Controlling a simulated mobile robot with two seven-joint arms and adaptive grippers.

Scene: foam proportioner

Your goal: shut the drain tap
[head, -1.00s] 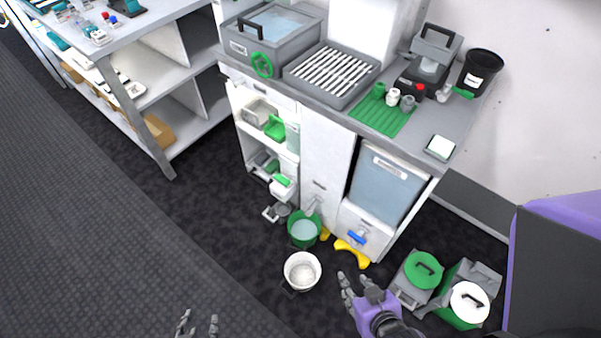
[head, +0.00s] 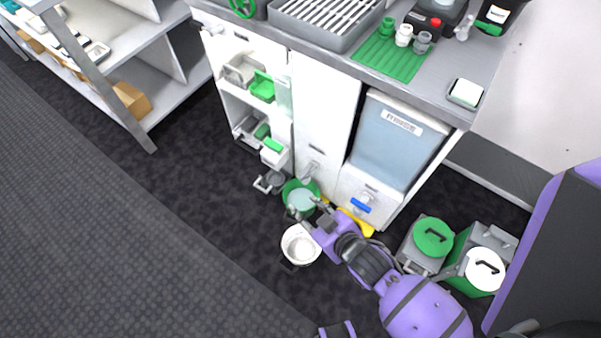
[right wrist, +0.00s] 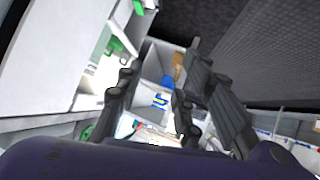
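A tap with a blue handle (head: 361,205) sits on the white front below the grey-blue tank (head: 393,142). A grey tap (head: 309,177) on the cabinet front is above a green bucket (head: 301,199) of pale liquid. I cannot tell for sure which is the drain tap, or how far either is turned. My right gripper (head: 310,214) is by the bucket's front rim, below the grey tap and left of the blue handle; contact is unclear. In the right wrist view its fingers (right wrist: 155,105) are spread with nothing between them. My left gripper is out of view.
A white bucket (head: 300,245) stands on the floor just in front of the green one. A yellow piece (head: 355,222) lies at the cabinet foot. Canisters with a green lid (head: 433,237) and a white lid (head: 485,269) stand to the right. The floor at left is clear.

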